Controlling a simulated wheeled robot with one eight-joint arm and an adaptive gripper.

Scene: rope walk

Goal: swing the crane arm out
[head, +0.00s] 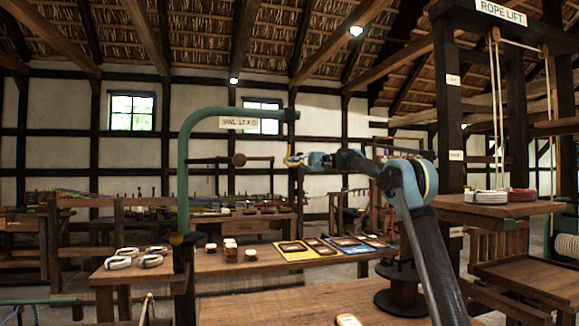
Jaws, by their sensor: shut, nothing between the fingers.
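The crane arm appears to be the green curved pipe (184,165), which rises from a dark post at left and bends over to the right. A small white sign (238,123) hangs on its top bar; I cannot read it surely. A dark red ball (239,159) on a thin dark rod shows below the bar; I cannot tell whether it belongs to the crane. My gripper (290,160) is shut and empty, below the bar's right end. It appears apart from the bar, though depth is hard to judge.
A rope lift (500,12) with a hanging platform (490,208) stands at right. Workbenches hold rope coils (128,252), several small blocks and coloured mats (295,251).

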